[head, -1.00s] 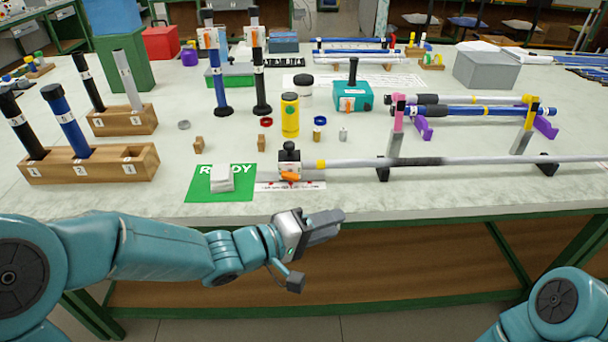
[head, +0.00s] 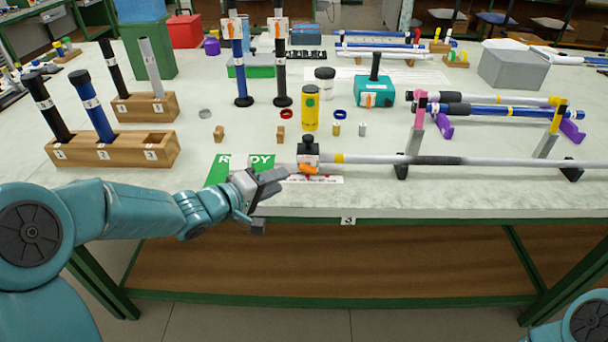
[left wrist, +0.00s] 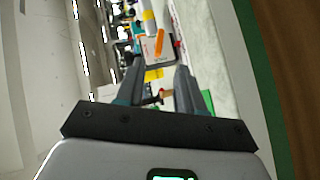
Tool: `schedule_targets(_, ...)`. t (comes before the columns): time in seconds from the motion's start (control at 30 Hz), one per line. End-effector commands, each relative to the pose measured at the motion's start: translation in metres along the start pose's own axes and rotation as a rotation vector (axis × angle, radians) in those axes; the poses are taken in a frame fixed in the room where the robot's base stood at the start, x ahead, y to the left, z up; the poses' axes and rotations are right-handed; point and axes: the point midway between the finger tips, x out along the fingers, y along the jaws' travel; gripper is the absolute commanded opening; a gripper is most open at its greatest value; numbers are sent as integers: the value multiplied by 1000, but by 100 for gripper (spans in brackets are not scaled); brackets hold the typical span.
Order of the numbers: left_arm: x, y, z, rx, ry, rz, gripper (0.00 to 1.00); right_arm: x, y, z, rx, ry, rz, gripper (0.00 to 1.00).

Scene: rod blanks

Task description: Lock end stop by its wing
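The end stop (head: 308,152) is a dark block at the left end of a long grey rod (head: 385,159) lying along the bench front. Its orange wing (head: 308,169) sits low on its front side. In the left wrist view the orange wing (left wrist: 159,44) shows beyond the fingertips. My left gripper (head: 274,182) is over the front of the bench, just left of the end stop and apart from it. In the left wrist view its fingers (left wrist: 159,72) are spread with a gap between them. My right gripper is out of view.
The green READY mat (head: 222,166) is partly hidden behind my left gripper. A wooden rack (head: 120,151) stands at left. A yellow bottle (head: 310,108) and small fittings stand behind the end stop. Black supports (head: 402,170) hold the rod.

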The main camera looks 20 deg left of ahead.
Motion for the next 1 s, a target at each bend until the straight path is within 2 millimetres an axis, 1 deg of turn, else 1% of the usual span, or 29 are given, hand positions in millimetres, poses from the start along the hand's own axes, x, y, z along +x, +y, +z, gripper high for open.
schedule_targets(0.03, 14, -2, 2, 2, -4, 1, 37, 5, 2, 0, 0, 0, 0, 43)
schedule_targets(0.2, 54, -1, 3, 1, -4, 2, 37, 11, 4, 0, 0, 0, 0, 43)
schedule_targets(0.3, 72, -1, 3, 2, -5, 1, 37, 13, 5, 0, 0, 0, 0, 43)
schedule_targets(0.4, 84, 0, 2, 1, -3, 0, 37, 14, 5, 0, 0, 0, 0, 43)
schedule_targets(0.57, 94, 1, 2, 0, -2, 1, 37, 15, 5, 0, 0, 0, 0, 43)
schedule_targets(0.83, 95, 1, 2, 0, -1, 1, 37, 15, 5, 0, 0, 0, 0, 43)
schedule_targets(0.87, 95, 1, 2, 0, -1, 1, 27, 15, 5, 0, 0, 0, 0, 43)
schedule_targets(0.9, 95, 1, 2, 0, -1, 1, 14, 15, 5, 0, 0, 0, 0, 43)
schedule_targets(0.93, 95, 1, 2, 0, -1, 1, 5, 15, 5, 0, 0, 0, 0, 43)
schedule_targets(0.97, 95, 1, 2, 0, -1, 1, 0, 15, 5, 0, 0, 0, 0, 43)
schedule_targets(1.0, 95, 1, 2, 1, -1, 1, 0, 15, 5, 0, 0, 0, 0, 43)
